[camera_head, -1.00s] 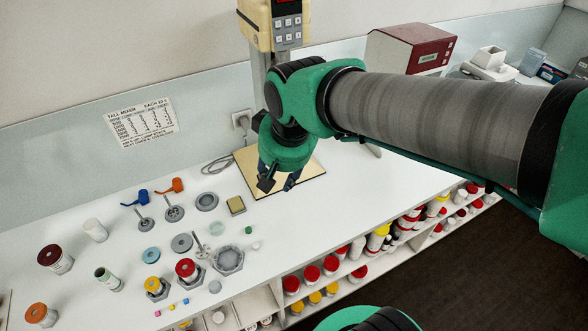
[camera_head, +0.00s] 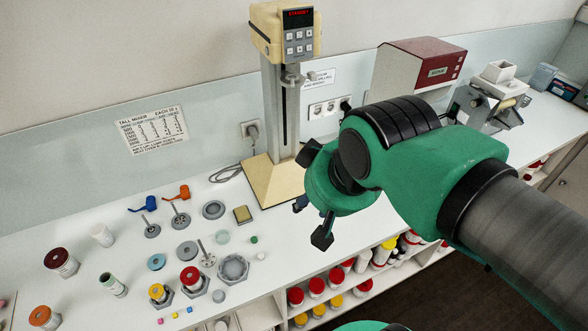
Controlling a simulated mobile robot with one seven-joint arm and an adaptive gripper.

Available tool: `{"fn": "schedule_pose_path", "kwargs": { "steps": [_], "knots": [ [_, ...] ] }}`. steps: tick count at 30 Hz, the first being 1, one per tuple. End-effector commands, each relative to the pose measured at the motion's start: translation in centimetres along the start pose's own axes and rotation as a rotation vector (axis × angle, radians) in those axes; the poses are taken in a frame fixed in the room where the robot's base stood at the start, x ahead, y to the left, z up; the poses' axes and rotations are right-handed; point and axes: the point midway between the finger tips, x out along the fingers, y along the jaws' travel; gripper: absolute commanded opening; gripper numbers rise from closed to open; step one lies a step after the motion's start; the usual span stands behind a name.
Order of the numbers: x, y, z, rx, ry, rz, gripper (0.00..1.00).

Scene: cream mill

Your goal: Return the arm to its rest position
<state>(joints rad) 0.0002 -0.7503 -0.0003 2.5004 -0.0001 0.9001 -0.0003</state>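My gripper (camera_head: 311,222) is at the end of my green and grey arm, right of the middle of the picture. It hangs over the front part of the white bench, to the right of the cream mixer's base. Two dark fingers show, spread apart, one at the left and one pointing down. Nothing shows between them. The wrist hides part of the gripper.
The cream mixer (camera_head: 281,35) stands on its base at the back. Left on the white bench (camera_head: 215,199) are jars, including a dark red-capped one (camera_head: 57,257), and a hexagonal dish (camera_head: 233,268). A red-topped machine (camera_head: 418,62) stands at the back right. Shelves below hold several capped jars.

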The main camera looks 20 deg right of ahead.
Motion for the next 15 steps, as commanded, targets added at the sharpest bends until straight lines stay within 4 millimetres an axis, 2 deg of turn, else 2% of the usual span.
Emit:
{"fn": "schedule_pose_path", "kwargs": {
  "steps": [5,15],
  "knots": [
    [1.3,0.0,0.7,0.0,0.0,0.0,0.37],
    [5.0,0.0,2.7,0.0,0.0,0.0,0.37]
  ]
}}
